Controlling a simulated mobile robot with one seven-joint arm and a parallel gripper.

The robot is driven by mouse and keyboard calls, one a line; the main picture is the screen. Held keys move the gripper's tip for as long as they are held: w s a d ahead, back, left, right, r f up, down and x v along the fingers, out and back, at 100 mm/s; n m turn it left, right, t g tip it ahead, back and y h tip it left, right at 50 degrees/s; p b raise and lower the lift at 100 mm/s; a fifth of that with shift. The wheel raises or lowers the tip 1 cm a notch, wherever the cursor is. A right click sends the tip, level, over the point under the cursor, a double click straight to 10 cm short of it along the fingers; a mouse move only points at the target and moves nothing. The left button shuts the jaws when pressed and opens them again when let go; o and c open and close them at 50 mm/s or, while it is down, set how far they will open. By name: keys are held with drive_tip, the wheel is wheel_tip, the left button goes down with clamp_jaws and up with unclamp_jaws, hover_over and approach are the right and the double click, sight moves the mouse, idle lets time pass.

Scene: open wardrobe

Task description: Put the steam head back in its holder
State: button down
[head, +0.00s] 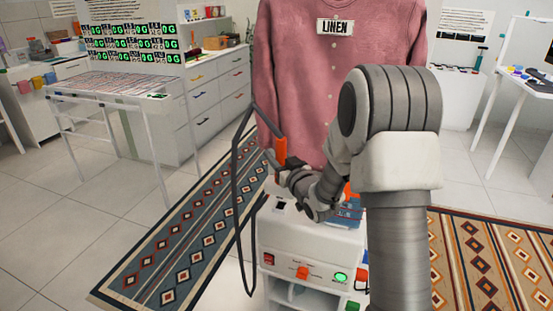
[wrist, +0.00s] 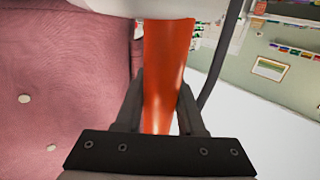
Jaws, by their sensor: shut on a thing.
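The steam head has an orange handle (head: 281,150) and stands roughly upright in front of the pink shirt. My gripper (head: 280,168) is shut on this handle. In the wrist view the orange handle (wrist: 168,60) runs between the two fingers of my gripper (wrist: 161,88), and a pale part crosses the top edge. A dark hose (head: 236,200) loops down on the left. Below my gripper is the white steamer base (head: 285,240), with a dark opening (head: 280,205) in its top. I cannot tell whether this opening is the holder.
The pink shirt (head: 345,60) with a LINEN tag hangs close behind the handle. A blue part (head: 347,213) sits on the base's right, partly hidden by my arm. The base front has a green-lit button (head: 341,277). Patterned rugs (head: 190,235) lie on both sides.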

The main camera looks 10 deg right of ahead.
drive_tip(key=shift+f+b, duration=0.75)
drive_tip(key=shift+f, duration=0.25)
drive_tip(key=shift+r+b, duration=0.1)
drive_tip(key=shift+b, duration=1)
idle(0.9)
drive_tip(key=shift+f+b, duration=1.2)
drive_tip(key=shift+f, duration=0.05)
drive_tip(key=shift+c, duration=2.2)
unclamp_jaws()
drive_tip(key=shift+s, duration=0.1)
drive_tip(key=b+v, duration=0.8)
drive_tip(key=v, duration=0.9)
